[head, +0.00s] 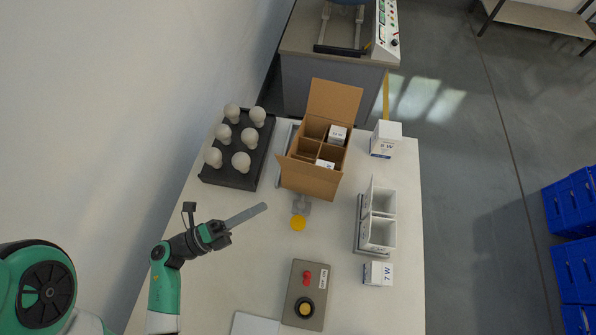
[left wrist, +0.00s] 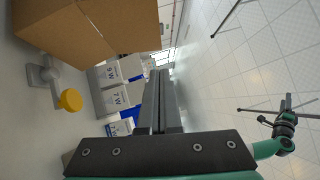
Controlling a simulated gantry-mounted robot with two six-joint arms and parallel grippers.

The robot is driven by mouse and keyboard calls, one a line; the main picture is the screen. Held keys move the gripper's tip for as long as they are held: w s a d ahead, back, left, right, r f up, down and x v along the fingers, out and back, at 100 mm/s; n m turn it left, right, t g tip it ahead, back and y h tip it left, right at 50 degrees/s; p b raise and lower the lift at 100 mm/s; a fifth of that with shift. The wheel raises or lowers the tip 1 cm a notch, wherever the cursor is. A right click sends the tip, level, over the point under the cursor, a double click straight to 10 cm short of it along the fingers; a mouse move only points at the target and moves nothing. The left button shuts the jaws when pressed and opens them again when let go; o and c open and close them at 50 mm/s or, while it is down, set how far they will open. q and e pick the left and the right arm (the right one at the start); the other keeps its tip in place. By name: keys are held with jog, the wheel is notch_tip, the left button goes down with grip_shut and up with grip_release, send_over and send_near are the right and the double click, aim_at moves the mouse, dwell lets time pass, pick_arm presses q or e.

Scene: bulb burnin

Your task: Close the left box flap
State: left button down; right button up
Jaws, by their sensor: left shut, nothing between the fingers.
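The open cardboard box (head: 311,181) stands on the table, its inside split by dividers, with small white cartons in some compartments. Its back flap (head: 334,99) stands up. A narrow brown strip shows along its left edge; I cannot tell clearly how the left flap lies. The box (left wrist: 85,25) also fills the upper left of the left wrist view. My left gripper (head: 265,207) is shut and empty, its long fingers pointing toward the front left of the box, apart from it. Its fingers (left wrist: 160,75) show in the left wrist view.
A black tray of several bulbs (head: 233,177) stands left of the box. A yellow disc (head: 298,223) lies in front of it. A control box (head: 305,295) sits in front.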

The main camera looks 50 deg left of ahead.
pick_arm(q)
send_near(314, 166)
jog(key=w+d, duration=0.2)
jog(key=d, duration=0.1)
jog(key=w, duration=0.1)
jog(key=w+a, duration=0.1)
jog(key=w, duration=0.1)
jog(key=shift+a+r, duration=0.25)
jog(key=shift+r, duration=0.15)
jog(key=shift+w+a, duration=0.25)
jog(key=shift+w, duration=0.05)
jog(key=shift+r, duration=0.1)
